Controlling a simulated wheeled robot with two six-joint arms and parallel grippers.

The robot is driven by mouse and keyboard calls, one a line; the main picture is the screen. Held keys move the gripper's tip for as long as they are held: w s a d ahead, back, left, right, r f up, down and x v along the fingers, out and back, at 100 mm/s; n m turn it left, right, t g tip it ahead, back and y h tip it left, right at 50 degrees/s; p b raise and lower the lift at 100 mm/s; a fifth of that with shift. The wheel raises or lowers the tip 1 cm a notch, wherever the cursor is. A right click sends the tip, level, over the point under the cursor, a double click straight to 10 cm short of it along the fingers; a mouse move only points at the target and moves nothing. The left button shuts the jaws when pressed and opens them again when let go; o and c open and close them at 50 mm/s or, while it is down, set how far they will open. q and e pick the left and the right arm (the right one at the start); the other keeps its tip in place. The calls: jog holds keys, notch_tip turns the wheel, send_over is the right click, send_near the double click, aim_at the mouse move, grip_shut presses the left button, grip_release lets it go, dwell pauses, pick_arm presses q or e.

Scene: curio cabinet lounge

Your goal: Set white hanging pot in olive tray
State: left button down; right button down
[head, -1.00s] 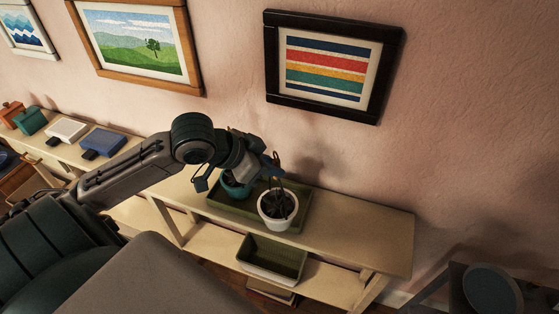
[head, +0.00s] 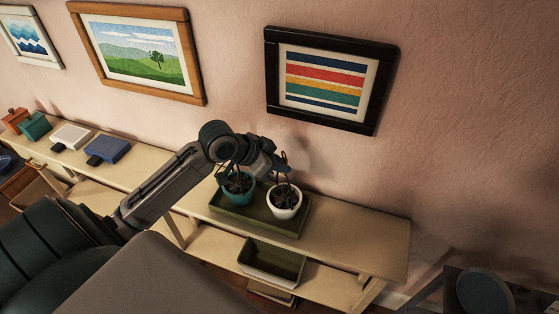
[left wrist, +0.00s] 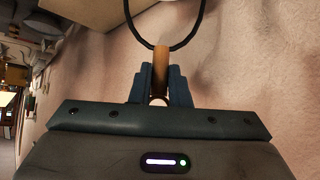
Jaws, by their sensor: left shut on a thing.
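The white hanging pot (head: 285,203) holds a dark plant and appears upright at the right part of the olive tray (head: 255,224) on the cream shelf. I cannot tell whether its base touches the tray floor. My left gripper (head: 281,165) is just above it, shut on the pot's hanger. In the left wrist view, the fingers (left wrist: 160,75) close on a tan grip piece (left wrist: 161,58) with a dark loop (left wrist: 165,42). A teal pot (head: 237,191) with a plant stands at the left in the tray, partly behind my arm.
An olive bin (head: 272,262) sits on the lower shelf. The cream top (head: 365,245) is clear right of the tray. White and blue boxes lie at far left. Framed pictures hang on the wall behind. A dark round object (head: 484,290) is at bottom right.

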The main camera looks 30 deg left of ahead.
pick_arm(q)
jog(key=c, duration=1.4)
grip_release()
jog(key=shift+f, duration=0.1)
jog(key=shift+o, duration=0.2)
jog(key=p+v, duration=0.8)
jog(key=v, duration=0.4)
